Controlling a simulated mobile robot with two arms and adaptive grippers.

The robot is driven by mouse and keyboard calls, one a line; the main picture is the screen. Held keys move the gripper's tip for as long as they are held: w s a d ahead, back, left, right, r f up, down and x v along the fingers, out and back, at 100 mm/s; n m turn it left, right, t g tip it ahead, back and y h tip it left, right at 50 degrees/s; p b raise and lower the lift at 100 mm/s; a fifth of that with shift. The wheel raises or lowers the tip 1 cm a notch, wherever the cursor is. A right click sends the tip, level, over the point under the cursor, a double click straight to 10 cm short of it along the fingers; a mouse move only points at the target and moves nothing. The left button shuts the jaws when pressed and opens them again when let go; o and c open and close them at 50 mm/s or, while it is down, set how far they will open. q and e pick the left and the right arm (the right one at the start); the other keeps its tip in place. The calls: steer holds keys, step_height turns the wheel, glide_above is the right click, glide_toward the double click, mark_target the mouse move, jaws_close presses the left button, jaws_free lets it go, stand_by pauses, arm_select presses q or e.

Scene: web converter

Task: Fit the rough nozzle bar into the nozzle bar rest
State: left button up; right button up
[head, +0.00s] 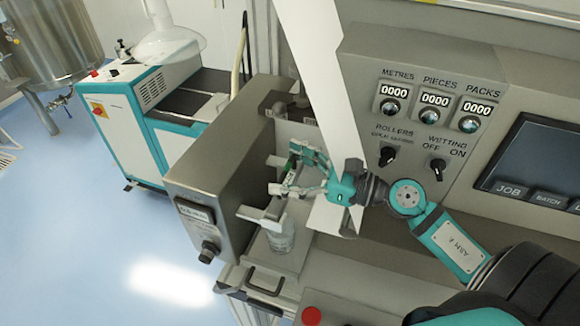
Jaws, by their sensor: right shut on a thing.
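My right gripper (287,169) reaches in from the right, beside the grey control box with the small display. Its jaws are shut on a slim piece, which I take to be the rough nozzle bar; the fingers cover most of it, so I cannot tell its ends or tilt. A pale bracket (258,217) sticks out below the gripper, beside the grey box. It may be part of the nozzle bar rest, but I cannot tell for sure. My left gripper is not in view.
A clear jar (281,236) stands just below the gripper. The grey control box (205,180) stands close on the left. A white sheet (322,75) hangs behind the gripper. The counter panel (430,105) rises on the right. A red button (311,316) is at the bottom.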

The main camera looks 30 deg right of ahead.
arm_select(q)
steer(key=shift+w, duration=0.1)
arm_select(e)
steer(key=o, duration=1.1)
steer(key=shift+f, duration=0.15)
steer(key=shift+o, duration=1.1)
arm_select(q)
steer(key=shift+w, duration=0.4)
